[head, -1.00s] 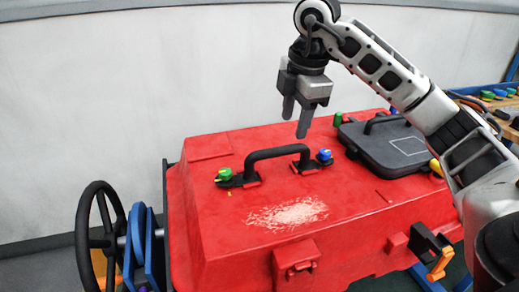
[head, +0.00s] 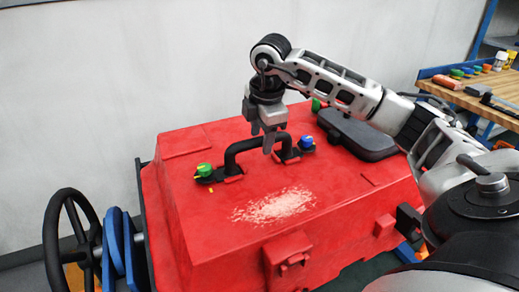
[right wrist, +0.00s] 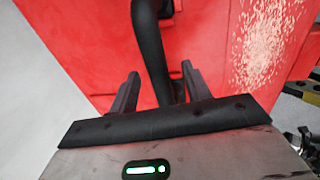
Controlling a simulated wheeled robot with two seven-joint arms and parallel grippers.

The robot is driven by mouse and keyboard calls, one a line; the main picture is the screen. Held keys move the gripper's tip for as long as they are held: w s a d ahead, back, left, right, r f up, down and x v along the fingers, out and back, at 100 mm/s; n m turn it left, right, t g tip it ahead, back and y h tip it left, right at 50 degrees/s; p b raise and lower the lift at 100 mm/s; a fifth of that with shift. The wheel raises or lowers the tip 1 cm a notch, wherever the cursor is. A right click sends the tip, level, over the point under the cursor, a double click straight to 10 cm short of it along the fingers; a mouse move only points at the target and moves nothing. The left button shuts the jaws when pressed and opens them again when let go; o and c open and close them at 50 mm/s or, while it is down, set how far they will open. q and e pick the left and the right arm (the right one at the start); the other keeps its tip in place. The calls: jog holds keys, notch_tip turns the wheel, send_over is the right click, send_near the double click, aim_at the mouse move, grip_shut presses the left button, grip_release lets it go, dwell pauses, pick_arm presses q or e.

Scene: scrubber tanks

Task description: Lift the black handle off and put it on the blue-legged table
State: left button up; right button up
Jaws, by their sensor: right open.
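The black handle (head: 236,152) is an arch on top of the red tank lid (head: 180,200), seated at both ends on black feet. A green knob (head: 204,170) is at its left foot and a blue knob (head: 307,143) at its right foot. My right gripper (head: 262,143) is open at the handle's top bar. In the right wrist view the handle (right wrist: 150,48) runs between the two open fingers (right wrist: 160,85); contact cannot be told. The blue-legged table (head: 455,96), with a wooden top, stands at the far right. My left gripper is out of view.
A dark flat lid (head: 350,135) lies on the tank behind the handle, partly behind my right arm. A black handwheel (head: 50,225) and blue discs (head: 117,240) are at the tank's left. Bottles and small coloured parts occupy the table's back edge; some front wood is bare.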

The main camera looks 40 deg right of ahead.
jog(key=f, duration=0.2)
jog(key=w+f, duration=0.1)
jog(key=f, duration=0.1)
jog(key=shift+d+f, duration=0.15)
jog(key=shift+f, duration=0.1)
jog(key=shift+c, duration=0.3)
grip_shut()
jog(key=shift+r, duration=0.1)
